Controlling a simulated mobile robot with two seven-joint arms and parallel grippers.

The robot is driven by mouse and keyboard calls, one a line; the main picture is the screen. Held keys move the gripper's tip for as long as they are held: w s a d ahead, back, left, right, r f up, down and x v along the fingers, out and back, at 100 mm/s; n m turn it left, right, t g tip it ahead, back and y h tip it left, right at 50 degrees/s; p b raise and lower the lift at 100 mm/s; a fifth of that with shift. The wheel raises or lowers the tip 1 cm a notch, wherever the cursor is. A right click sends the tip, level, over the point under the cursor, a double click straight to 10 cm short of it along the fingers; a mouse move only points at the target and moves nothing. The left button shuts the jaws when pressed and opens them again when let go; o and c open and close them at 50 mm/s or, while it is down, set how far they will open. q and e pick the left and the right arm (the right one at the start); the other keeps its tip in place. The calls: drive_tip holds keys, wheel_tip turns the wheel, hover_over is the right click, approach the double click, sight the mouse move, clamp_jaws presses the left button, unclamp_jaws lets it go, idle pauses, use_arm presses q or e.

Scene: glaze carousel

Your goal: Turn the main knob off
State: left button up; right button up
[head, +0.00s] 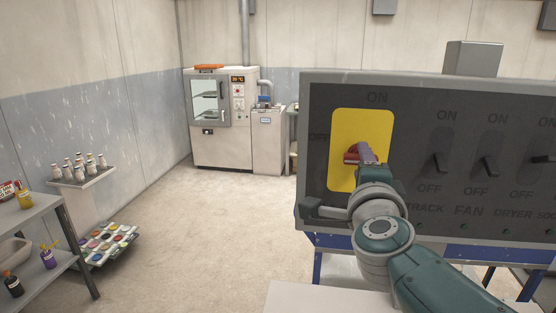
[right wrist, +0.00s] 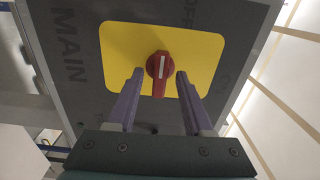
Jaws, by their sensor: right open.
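The main knob (right wrist: 159,68) is red with a white line and sits on a yellow plate (right wrist: 120,45) on the dark control panel (head: 420,130). In the right wrist view its white line runs up and down, toward the plate's top edge, where OFF is lettered. I cannot tell which end is the pointer. My right gripper (right wrist: 159,74) is open, with one finger on each side of the knob and a small gap at each. In the head view the right gripper (head: 368,153) partly covers the knob (head: 350,154). My left gripper is not in view.
Several toggle switches (head: 438,162) sit right of the plate, above FAN and DRYER labels. A kiln-like cabinet (head: 235,140) stands at the back wall. Shelves (head: 35,210) with bottles and a paint tray (head: 105,243) are at left. The middle floor is clear.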

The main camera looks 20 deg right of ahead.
drive_tip(key=p+v, duration=0.3)
drive_tip(key=v, duration=0.7)
drive_tip(key=shift+p, duration=0.3)
